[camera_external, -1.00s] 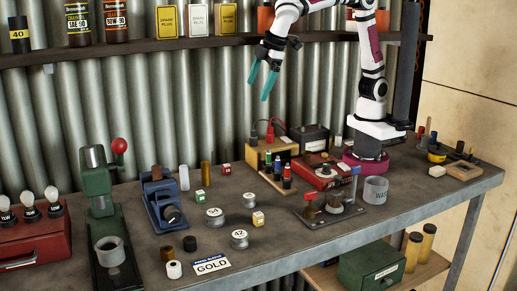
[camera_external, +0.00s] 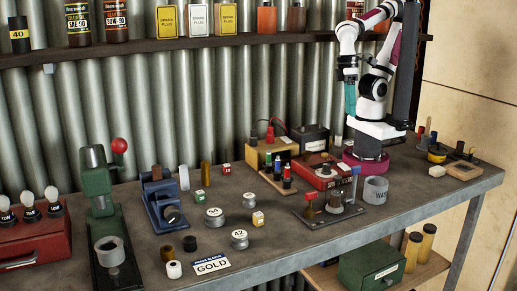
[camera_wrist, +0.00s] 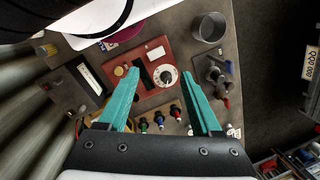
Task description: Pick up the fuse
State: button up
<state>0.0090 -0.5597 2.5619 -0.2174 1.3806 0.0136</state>
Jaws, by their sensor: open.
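No thing in view is marked clearly as the fuse. Small coloured pieces with dark ends, a green one (camera_wrist: 142,125), a blue one (camera_wrist: 159,121) and a red one (camera_wrist: 176,113), stand in a row and could be fuses. In the external view the red one (camera_external: 287,177) is nearest the bench's front. My gripper (camera_wrist: 168,88) has two teal fingers, apart and empty. In the external view my gripper (camera_external: 350,98) hangs well above the back of the bench, close to my base; one finger largely hides the other there.
A red box with a dial (camera_wrist: 148,58) lies below the fingers. A grey cup (camera_external: 376,190) and a plate with posts (camera_external: 331,209) stand at the front right. Tins, a blue vise (camera_external: 163,204) and a green press (camera_external: 103,200) stand left. A shelf (camera_external: 180,41) runs behind.

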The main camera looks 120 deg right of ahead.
jog(key=w+d+f+n+g+h, duration=0.1)
jog(key=w+d+n+h, duration=0.2)
jog(key=w, duration=0.5)
jog(key=w+d+f+n+g+h, duration=0.1)
jog(key=w+n+h, duration=0.2)
jog(key=w+n, duration=0.35)
jog(key=w+d+f+n+g+h, duration=0.1)
jog(key=w+d+n+h, duration=0.25)
jog(key=w, duration=0.45)
jog(key=n+t+h, duration=0.2)
jog(key=n+h, duration=0.4)
jog(key=n, duration=0.4)
send_near(228, 167)
jog(key=x, duration=0.5)
jog(key=shift+s, duration=0.15)
jog(key=x, duration=0.5)
jog(key=shift+d+f, duration=0.1)
jog(key=shift+d, duration=0.3)
grip_shut()
